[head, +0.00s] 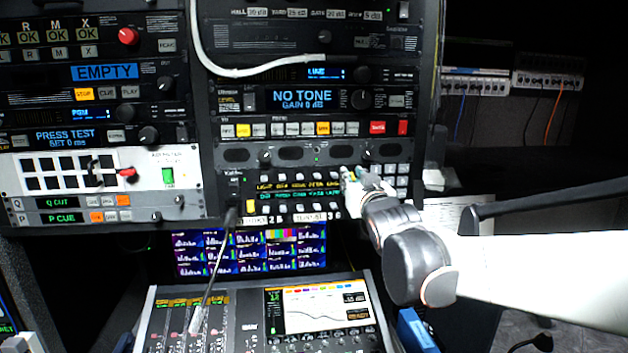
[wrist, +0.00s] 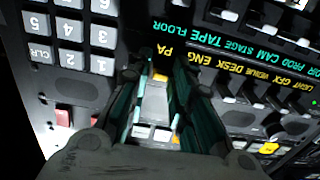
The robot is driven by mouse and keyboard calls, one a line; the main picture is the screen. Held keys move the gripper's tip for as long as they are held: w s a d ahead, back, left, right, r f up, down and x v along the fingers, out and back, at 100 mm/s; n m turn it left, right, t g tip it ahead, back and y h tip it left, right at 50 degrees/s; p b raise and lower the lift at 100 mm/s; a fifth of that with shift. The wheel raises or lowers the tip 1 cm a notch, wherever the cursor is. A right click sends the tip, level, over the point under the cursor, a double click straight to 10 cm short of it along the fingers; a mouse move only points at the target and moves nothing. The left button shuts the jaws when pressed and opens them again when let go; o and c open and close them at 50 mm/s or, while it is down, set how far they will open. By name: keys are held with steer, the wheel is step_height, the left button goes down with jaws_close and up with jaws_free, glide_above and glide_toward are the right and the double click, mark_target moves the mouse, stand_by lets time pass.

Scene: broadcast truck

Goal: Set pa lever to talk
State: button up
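My gripper (head: 352,182) is at the right end of this row and hides the PA lever in the head view. In the wrist view, upside down, the yellow PA label (wrist: 165,50) shows just beyond the fingertips. A pale grey lever (wrist: 155,104) lies below that label, between the two dark green fingers of my gripper (wrist: 158,85). The fingers stand apart on either side of it; contact is not clear. Its position is hard to tell.
A grey number keypad (wrist: 70,45) sits close beside the fingers, with neighbouring levers (wrist: 235,100) on the other side. A thin microphone stalk (head: 222,260) rises before the rack. A mixing console (head: 262,318) stands below. A white cable (head: 215,62) hangs higher up.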

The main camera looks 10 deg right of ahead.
jaws_close()
steer(key=f+t+b, duration=0.1)
steer(key=t+b, duration=0.1)
steer(key=b, duration=0.1)
steer(key=shift+w, duration=0.1)
steer(key=shift+r, duration=0.1)
jaws_free()
